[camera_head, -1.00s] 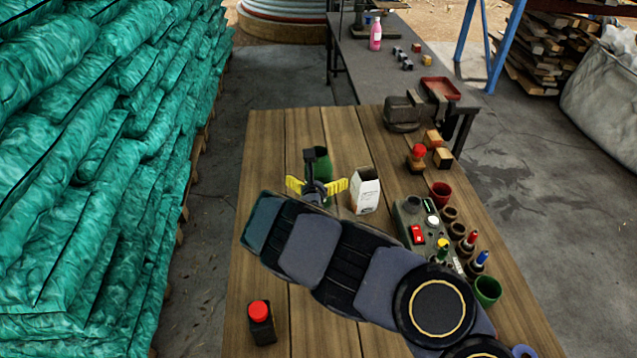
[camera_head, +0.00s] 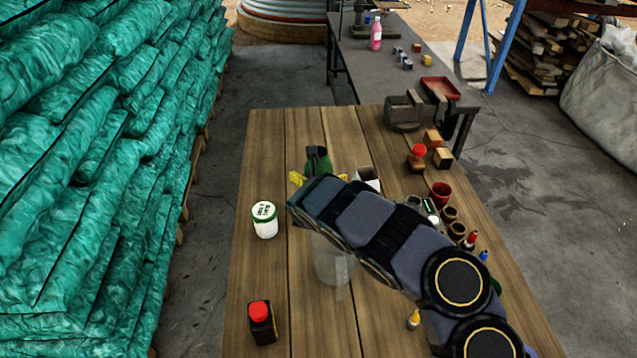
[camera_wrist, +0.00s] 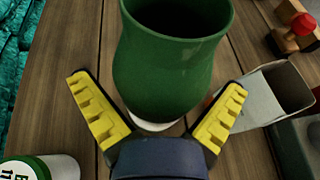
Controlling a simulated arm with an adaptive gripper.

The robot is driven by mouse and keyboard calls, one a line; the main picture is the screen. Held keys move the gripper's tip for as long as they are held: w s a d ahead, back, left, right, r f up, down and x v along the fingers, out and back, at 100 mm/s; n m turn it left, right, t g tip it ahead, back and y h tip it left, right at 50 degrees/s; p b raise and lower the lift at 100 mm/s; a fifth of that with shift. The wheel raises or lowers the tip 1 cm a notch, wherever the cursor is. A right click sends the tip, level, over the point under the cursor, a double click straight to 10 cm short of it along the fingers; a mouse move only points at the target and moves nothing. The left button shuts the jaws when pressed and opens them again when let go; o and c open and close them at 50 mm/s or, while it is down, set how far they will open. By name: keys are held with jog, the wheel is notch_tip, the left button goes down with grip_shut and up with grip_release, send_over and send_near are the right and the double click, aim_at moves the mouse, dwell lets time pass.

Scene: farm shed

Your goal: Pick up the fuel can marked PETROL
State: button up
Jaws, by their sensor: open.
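A white jar with a green lid (camera_head: 265,222) stands left of my arm. A clear container (camera_head: 333,265) is partly under the arm. An open white box (camera_wrist: 265,95) is right of the gripper. Cups and a stamp (camera_head: 417,158) line the right side. The near-left tabletop is mostly clear.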

jog(key=c, duration=1.1)
jog(key=shift+o, duration=0.2)
jog(key=shift+r, duration=0.1)
